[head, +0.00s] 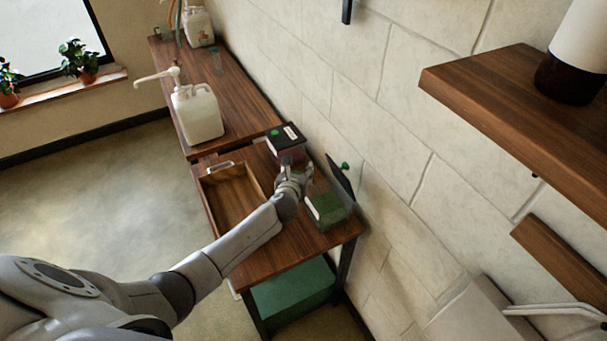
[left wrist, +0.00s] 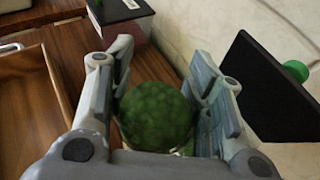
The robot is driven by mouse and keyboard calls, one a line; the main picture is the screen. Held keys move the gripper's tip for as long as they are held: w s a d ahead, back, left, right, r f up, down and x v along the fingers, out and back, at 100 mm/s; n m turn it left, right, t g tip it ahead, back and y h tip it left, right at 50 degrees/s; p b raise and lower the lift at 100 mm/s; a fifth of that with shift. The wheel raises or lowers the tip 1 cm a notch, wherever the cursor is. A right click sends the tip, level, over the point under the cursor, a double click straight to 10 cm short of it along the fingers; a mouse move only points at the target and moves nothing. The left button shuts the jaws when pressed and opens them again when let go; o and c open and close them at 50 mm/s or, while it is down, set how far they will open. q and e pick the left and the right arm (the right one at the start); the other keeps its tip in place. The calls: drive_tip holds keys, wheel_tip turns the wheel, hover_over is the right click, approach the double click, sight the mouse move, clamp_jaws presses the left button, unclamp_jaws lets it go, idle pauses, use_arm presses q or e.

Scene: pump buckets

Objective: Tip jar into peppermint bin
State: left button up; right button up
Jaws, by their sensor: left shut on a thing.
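My left gripper (head: 292,178) is shut on a jar filled with dark green leafy stuff (left wrist: 157,115); the fingers stand on both sides of it in the left wrist view (left wrist: 160,100). The jar's walls are mostly hidden, and its tilt is hard to tell. An open bin with green contents (head: 327,210) stands just right of the gripper. Its dark lid with a green knob (head: 341,182) stands raised by the wall, and also shows in the left wrist view (left wrist: 268,85). A closed bin with a black lid and white label (head: 287,142) stands behind the gripper; labels are unreadable.
An open empty drawer (head: 232,203) juts from the table's left side. A white pump jug (head: 198,115) stands farther along the bench, another (head: 198,27) at its far end. A wooden shelf (head: 520,110) overhangs at right. A green crate (head: 292,292) sits below.

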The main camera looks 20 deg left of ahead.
sight(303, 165)
use_arm(q)
drive_tip(key=shift+w+a+r+m+h, duration=0.15)
drive_tip(key=shift+a+m+h, duration=0.2)
drive_tip(key=shift+a+h, duration=0.1)
drive_tip(key=shift+w+a+r+m+h, duration=0.1)
drive_tip(key=shift+a+r+m+h, duration=0.05)
drive_tip(key=shift+a+m+h, duration=0.25)
drive_tip(key=shift+w+r+m+h, duration=0.1)
drive_tip(key=shift+r+m+h, duration=0.15)
drive_tip(key=shift+m+h, duration=0.1)
drive_tip(key=shift+w+d+r+m+p, duration=0.15)
drive_tip(key=shift+d+r+m+p, duration=0.1)
drive_tip(key=shift+d+m+p, duration=0.15)
drive_tip(key=d+m+y, duration=0.1)
drive_tip(key=w+d+m+g+y, duration=0.1)
drive_tip(key=shift+r+y, duration=0.3)
drive_tip(key=shift+r, duration=0.1)
drive_tip(key=shift+d+m, duration=0.15)
drive_tip(key=shift+m, duration=0.15)
drive_tip(key=shift+d+f+m+g+y, duration=0.15)
drive_tip(key=shift+m+g+y, duration=0.15)
drive_tip(key=shift+m+y, duration=0.9)
drive_tip(key=shift+a+f+m+g+y, duration=0.1)
drive_tip(key=shift+f+m+g+y, duration=0.15)
drive_tip(key=shift+m+y, duration=0.95)
drive_tip(key=shift+d+f+m+g+y, duration=0.1)
drive_tip(key=shift+m+g+y, duration=0.25)
drive_tip(key=shift+m+y, duration=0.85)
